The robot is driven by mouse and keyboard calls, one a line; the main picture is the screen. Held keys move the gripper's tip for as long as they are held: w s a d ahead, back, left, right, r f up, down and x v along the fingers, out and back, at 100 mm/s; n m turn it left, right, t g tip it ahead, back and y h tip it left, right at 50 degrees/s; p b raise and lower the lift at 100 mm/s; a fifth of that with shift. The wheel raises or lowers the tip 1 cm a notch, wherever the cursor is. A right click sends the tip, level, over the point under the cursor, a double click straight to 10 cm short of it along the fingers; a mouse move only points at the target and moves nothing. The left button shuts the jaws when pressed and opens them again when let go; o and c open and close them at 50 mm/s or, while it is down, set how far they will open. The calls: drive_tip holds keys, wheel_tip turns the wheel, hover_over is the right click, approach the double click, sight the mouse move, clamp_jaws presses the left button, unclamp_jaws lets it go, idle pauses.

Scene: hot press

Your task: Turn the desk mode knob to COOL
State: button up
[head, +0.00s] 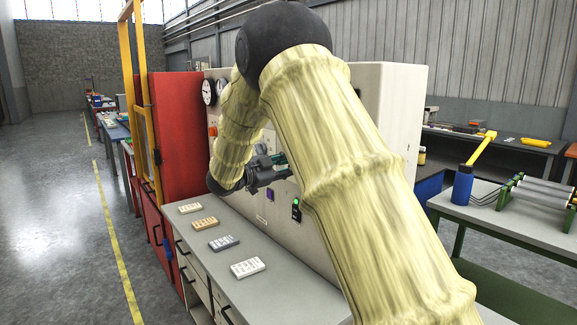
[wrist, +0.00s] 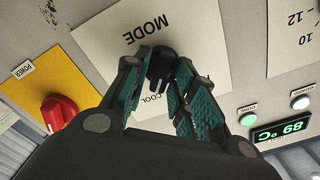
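The mode knob (wrist: 160,66) is black and sits on a pale plate (wrist: 102,36) lettered MODE, upside down in the wrist view. The word COOL (wrist: 154,97) shows just below the knob, partly covered by my fingers. My gripper (wrist: 166,62) has its teal-padded fingertips on both sides of the knob, closed in against it. I cannot clearly read which mark the pointer faces. In the head view my gripper (head: 283,160) is at the press's pale front panel (head: 265,215), and the knob is hidden.
A red power knob (wrist: 60,113) on a yellow plate (wrist: 38,77) is left of my fingers. A green-digit display (wrist: 281,131) and two round buttons are at the right. Several small trays (head: 205,223) lie on the grey desk (head: 290,290) below the panel.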

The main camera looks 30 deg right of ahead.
drive_tip(key=shift+o, duration=0.3)
drive_tip(key=a, duration=1.2)
drive_tip(key=shift+s, duration=0.45)
